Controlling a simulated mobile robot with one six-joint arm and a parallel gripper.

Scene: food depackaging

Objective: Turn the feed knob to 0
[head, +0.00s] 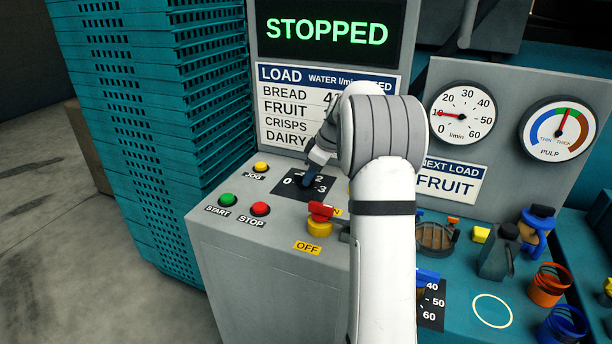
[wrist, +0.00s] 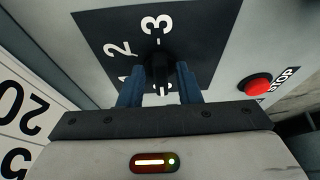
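The feed knob (wrist: 158,68) is a small black knob on a black dial plate (wrist: 205,30), which also shows on the grey console in the head view (head: 284,190). White numbers 1, 2 and 3 show around it in the wrist view, 1 partly covered; 0 shows at the left in the head view. My gripper (wrist: 160,74) has its blue fingers on either side of the knob. I cannot tell whether they press on it. In the head view my gripper (head: 311,176) covers the knob. The knob's pointer direction is unclear.
A red stop button (head: 261,208), green start button (head: 228,199) and yellow jog button (head: 261,167) sit left of the dial. A red-and-yellow switch (head: 319,226) stands in front of it. The display (head: 327,32) reads STOPPED. Teal crates (head: 160,130) stand at the left.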

